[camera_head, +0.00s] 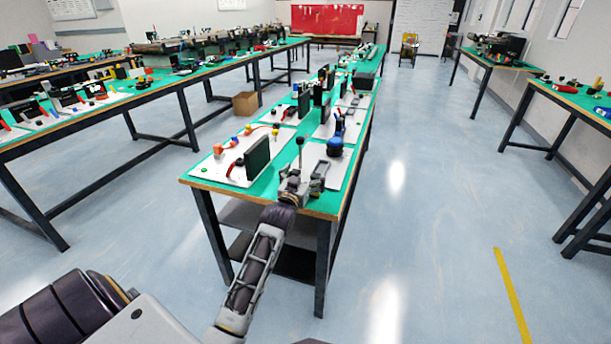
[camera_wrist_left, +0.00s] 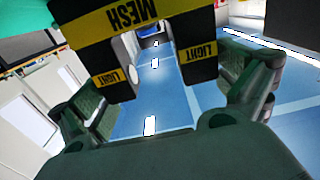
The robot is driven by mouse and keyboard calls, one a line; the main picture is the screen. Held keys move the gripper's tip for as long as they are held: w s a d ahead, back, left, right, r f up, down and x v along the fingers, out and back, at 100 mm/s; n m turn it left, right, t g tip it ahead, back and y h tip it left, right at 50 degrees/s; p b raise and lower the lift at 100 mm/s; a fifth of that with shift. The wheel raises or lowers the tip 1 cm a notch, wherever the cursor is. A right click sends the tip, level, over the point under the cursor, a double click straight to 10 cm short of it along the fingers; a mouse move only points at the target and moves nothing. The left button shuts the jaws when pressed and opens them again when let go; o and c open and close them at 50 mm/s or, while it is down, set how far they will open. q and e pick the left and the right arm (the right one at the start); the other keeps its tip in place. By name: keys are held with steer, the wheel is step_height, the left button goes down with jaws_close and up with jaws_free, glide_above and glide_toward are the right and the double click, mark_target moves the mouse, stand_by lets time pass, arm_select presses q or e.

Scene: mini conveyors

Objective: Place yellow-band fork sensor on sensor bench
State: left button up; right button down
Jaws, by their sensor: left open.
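The yellow-band fork sensor (camera_wrist_left: 72,32) is black with yellow MESH and LIGHT labels. It fills the upper middle of the left wrist view, its two prongs between the spread green fingers of my left gripper (camera_wrist_left: 168,95). I cannot tell whether they touch it. In the head view my left gripper (camera_head: 297,184) is at the near end of the middle green-topped bench (camera_head: 312,208). A grey forked piece (camera_head: 319,176) shows beside it; I cannot tell if it is the same sensor. Which bench is the sensor bench is not clear. My right gripper is not in view.
White boards on the middle bench carry a black upright box (camera_head: 257,157), a blue round device (camera_head: 335,146) and small coloured parts. Other long benches stand left (camera_head: 150,97) and right (camera_head: 575,100). A cardboard box (camera_head: 245,103) sits on the floor. The right-hand aisle is clear.

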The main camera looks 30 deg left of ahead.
arm_select(q)
steer(key=shift+v, duration=2.2)
steer(key=p+v, duration=0.1)
steer(key=v, duration=0.6)
steer(key=shift+s, duration=0.2)
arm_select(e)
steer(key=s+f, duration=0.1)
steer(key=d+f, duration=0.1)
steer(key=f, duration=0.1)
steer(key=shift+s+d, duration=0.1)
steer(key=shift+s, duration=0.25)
arm_select(q)
steer(key=shift+f, duration=0.1)
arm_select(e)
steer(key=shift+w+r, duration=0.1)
